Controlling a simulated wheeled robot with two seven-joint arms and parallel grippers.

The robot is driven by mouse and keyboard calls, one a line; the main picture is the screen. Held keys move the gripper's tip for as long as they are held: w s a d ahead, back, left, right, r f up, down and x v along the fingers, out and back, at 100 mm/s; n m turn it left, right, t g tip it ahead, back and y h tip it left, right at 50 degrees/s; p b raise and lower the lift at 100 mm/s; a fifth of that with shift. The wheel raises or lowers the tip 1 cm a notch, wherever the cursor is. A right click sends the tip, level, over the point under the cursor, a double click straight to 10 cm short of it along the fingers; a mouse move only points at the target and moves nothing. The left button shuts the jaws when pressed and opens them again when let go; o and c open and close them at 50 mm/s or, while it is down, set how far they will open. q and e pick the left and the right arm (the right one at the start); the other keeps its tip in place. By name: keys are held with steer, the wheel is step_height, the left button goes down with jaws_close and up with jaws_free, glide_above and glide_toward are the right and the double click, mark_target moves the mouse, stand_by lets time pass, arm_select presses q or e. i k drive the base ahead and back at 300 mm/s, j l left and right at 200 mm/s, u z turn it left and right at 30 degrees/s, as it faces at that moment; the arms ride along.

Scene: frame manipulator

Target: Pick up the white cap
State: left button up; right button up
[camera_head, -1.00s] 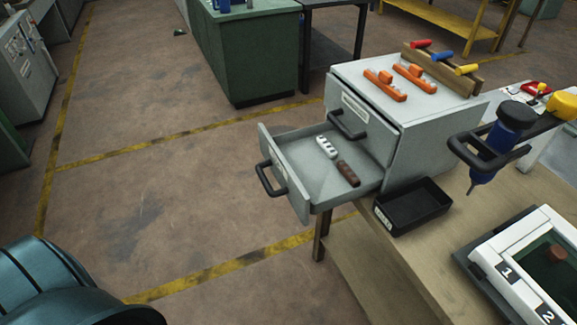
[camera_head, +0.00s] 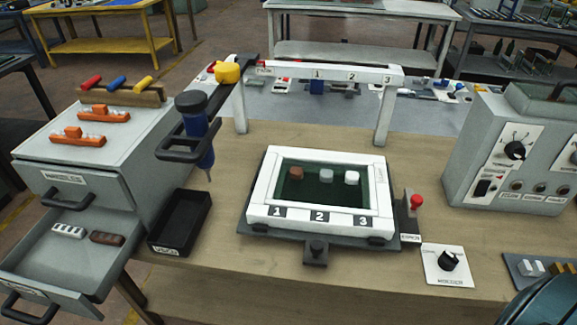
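A small white cap-like piece (camera_head: 351,178) sits inside the white frame (camera_head: 258,212), near the right of its dark green inner area. A grey piece (camera_head: 326,175) and a brown piece (camera_head: 296,173) sit in a row to its left. The front edge of the frame carries the labels 1, 2 and 3. Neither of my grippers is in view. A rounded teal part at the lower right corner looks like part of my own arm.
A black tray (camera_head: 179,224) and an open drawer (camera_head: 40,268) holding two small items are left. A blue tool (camera_head: 198,140) hangs above the tray. A control box (camera_head: 512,152) stands right, with a knob panel (camera_head: 447,267) in front.

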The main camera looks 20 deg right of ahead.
mark_target(352, 178)
steer(key=k+l+z, duration=0.15)
steer(key=z, duration=1)
steer(key=k+l+u, duration=0.15)
steer(key=l, duration=0.35)
steer(key=k+l+u, duration=0.2)
steer(key=l, duration=0.25)
steer(key=k+l+u, duration=0.15)
steer(key=k+l, duration=0.15)
steer(key=k+l+u, duration=0.2)
steer(key=l, duration=0.3)
steer(key=k, duration=0.1)
